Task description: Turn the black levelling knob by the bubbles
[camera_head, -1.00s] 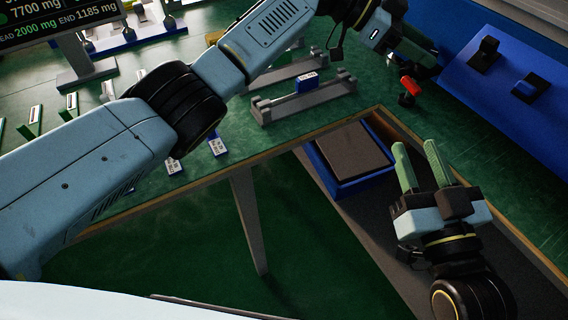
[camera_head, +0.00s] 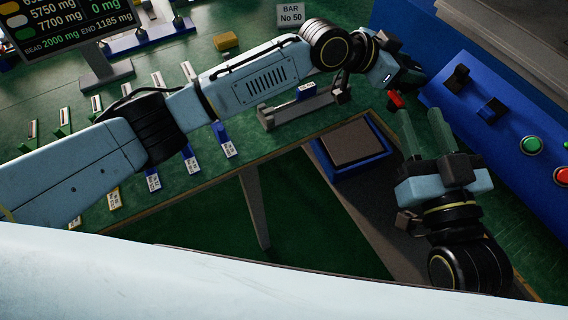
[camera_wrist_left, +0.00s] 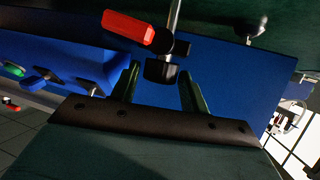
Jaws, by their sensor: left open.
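In the left wrist view a black knob-like piece (camera_wrist_left: 160,71) on a metal rod shows between my left gripper's fingertips, with a red handle (camera_wrist_left: 128,27) beside it. I cannot tell for sure that this is the levelling knob, and I make out no bubbles. My left gripper (camera_head: 408,77) is open; in the head view it is by the red handle (camera_head: 395,100), at the bench corner. Whether the fingers touch the black piece is unclear. My right gripper (camera_head: 421,114) is open and empty, lower in the head view.
A blue control panel (camera_head: 505,115) with black switches, a green button (camera_head: 531,145) and a red button (camera_head: 563,175) is at right. A blue tray (camera_head: 368,169) lies left of my right gripper. A grey rack (camera_head: 290,112) and several labelled tags are on the green bench.

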